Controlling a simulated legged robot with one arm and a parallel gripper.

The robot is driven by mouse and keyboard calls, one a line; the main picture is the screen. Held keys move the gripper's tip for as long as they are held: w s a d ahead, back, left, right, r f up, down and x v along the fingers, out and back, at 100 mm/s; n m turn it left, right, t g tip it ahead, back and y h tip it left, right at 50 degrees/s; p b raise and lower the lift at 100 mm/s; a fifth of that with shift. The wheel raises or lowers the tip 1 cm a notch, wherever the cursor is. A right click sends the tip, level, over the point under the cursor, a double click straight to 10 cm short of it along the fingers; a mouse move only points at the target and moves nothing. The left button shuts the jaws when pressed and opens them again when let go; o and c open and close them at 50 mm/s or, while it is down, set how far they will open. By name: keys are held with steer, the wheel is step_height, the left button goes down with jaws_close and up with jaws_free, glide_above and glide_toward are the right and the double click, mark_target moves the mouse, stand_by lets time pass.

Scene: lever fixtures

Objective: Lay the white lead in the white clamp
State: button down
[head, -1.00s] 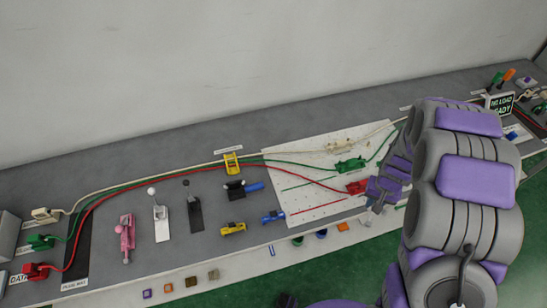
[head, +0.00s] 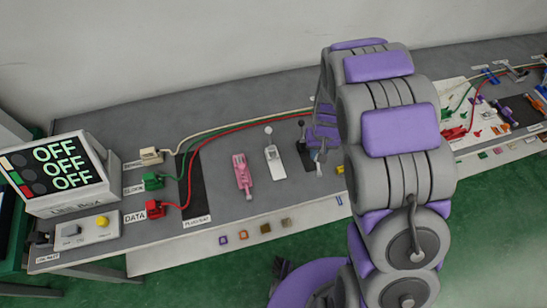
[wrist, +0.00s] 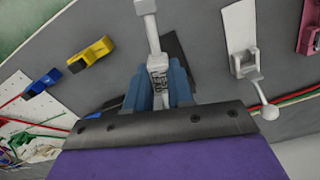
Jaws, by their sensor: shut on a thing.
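The white lead (head: 255,120) starts at a cream plug (head: 150,156) at the left and runs along the back of the bench until my arm covers it. The white clamp does not show clearly; my arm covers part of the board. My gripper (head: 320,140) is over the bench by the black-knobbed lever. In the wrist view its blue fingers (wrist: 160,80) are shut on a pale grey lettered piece (wrist: 158,68) with a rod sticking out at the far end. I cannot tell whether this piece belongs to the white lead.
A white lever (head: 275,158) and a pink one (head: 242,175) stand left of my gripper. Yellow (wrist: 92,53) and blue (wrist: 43,83) pieces show in the wrist view. Green and red leads run beside the white one. A display box (head: 65,175) stands at the left end.

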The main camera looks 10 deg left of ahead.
steer(key=s+a+n, duration=0.1)
steer(key=a, duration=0.2)
steer(key=s+a+n+b, duration=0.1)
steer(key=s+a, duration=0.1)
steer(key=a, duration=0.1)
steer(key=s+a+f+n, duration=0.1)
steer(key=s+a, duration=0.1)
steer(key=a, duration=0.2)
steer(key=shift+s+f+b, duration=0.1)
steer(key=shift+s+b, duration=0.05)
steer(key=shift+b, duration=0.2)
steer(key=shift+a+f, duration=0.2)
steer(key=shift+f, duration=0.15)
steer(key=shift+a+f, duration=0.7)
steer(key=shift+a, duration=0.35)
steer(key=shift+d+r, duration=0.25)
steer(key=shift+d, duration=0.75)
steer(key=shift+a+f, duration=0.2)
steer(key=shift+a, duration=1)
steer(key=shift+d+r, duration=0.1)
steer(key=shift+d, duration=0.45)
steer(key=shift+a+f, duration=0.35)
steer(key=shift+f, duration=0.1)
steer(key=shift+d+f, duration=0.3)
steer(key=shift+d, duration=0.2)
